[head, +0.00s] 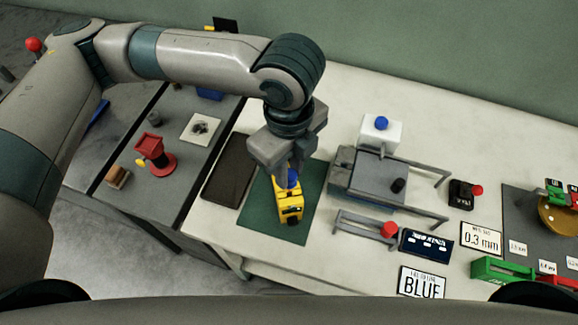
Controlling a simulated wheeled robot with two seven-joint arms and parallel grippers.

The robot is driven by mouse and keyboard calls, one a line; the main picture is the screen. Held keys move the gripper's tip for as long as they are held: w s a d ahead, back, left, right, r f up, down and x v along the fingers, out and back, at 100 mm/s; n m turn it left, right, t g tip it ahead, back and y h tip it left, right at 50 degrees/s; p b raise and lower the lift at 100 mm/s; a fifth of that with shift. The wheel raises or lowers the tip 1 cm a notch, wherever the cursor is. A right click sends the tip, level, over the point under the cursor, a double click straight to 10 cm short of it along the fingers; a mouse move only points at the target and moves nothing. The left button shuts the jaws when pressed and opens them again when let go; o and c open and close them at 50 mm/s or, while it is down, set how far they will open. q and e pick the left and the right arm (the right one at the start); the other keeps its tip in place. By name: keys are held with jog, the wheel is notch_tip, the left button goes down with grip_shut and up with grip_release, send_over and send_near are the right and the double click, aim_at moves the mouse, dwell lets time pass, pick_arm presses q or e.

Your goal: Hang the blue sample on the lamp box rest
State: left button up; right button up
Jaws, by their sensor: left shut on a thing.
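My left gripper (288,174) comes down over the dark green mat (317,187) and is shut at the blue knob (292,181) on top of a yellow block-like device (289,208). The device is over or on the mat; I cannot tell whether it touches. I cannot pick out a blue sample or a lamp box rest for certain. A grey box-like fixture (375,178) with a black knob and metal rails stands right of the mat. A white box (380,134) with a blue ball on top stands behind it. My right gripper is out of view.
A red-knobbed rail (362,224), a dark blue label plate (427,244), a "BLUE" card (422,283) and a "0.3 mm" card (481,238) lie toward the front right. A black box (462,194) stands behind them. A dark tray (229,172) lies left of the mat.

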pick_arm(q)
jog(key=shift+f, duration=0.15)
jog(key=shift+f+b, duration=0.4)
jog(key=shift+f, duration=0.2)
jog(key=shift+f+b, duration=0.3)
jog(key=shift+f, duration=0.35)
jog(key=shift+f+b, duration=0.6)
jog(key=shift+f, duration=0.6)
jog(key=o, duration=1.1)
jog(key=shift+r, duration=0.15)
